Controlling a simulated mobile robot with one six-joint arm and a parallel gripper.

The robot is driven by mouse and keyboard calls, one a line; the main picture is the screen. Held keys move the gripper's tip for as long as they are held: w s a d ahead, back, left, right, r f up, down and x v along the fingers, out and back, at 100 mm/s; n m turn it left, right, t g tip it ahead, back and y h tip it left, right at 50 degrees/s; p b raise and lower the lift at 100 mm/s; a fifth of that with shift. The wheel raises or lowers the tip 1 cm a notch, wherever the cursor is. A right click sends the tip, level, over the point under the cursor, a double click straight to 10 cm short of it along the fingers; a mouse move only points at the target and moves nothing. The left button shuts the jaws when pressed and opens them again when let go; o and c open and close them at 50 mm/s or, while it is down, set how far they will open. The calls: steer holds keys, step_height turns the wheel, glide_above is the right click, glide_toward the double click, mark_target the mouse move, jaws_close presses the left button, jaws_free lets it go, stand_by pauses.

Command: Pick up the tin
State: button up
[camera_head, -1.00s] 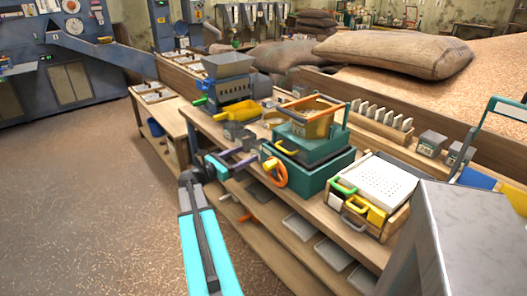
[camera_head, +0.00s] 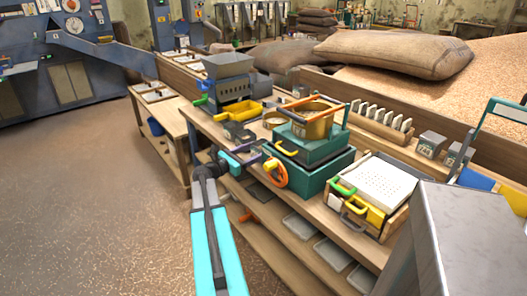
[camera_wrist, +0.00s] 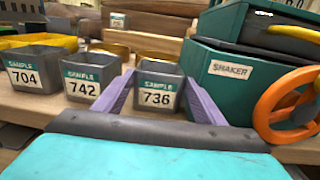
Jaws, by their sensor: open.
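In the wrist view, three dark grey sample tins stand in a row on the wooden bench: tin 704 (camera_wrist: 30,75), tin 742 (camera_wrist: 90,78) and tin 736 (camera_wrist: 157,90). Tin 736 stands upright and shows between the two purple fingers of my gripper (camera_wrist: 160,78). The jaws are open. Whether a finger touches the tin, I cannot tell. In the head view my gripper (camera_head: 252,151) is at the bench's front edge, left of the shaker's orange handwheel. The tins are too small and partly covered there to tell apart.
The teal shaker (camera_wrist: 235,75) and its orange handwheel (camera_wrist: 290,105) stand close on the right of my gripper. A yellow tray (camera_head: 238,111) and a grey hopper (camera_head: 227,70) are behind it on the left. The floor left of the bench (camera_head: 90,200) is clear.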

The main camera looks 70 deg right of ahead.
stand_by(0.5)
steer(key=c, duration=0.8)
steer(key=shift+r, duration=0.1)
steer(key=shift+c, duration=0.2)
steer(key=shift+w+d+r, duration=0.15)
steer(key=shift+w+r, duration=0.05)
steer(key=shift+r, duration=0.15)
step_height(320, 180, up, 11)
steer(key=w+d+b, duration=0.1)
steer(key=w+d, duration=0.4)
steer(key=w, duration=0.3)
steer(key=w+d+b, duration=0.1)
steer(key=w+d, duration=0.4)
steer(key=w, duration=0.3)
steer(key=shift+w+d+f, duration=0.2)
steer(key=shift+d, duration=0.1)
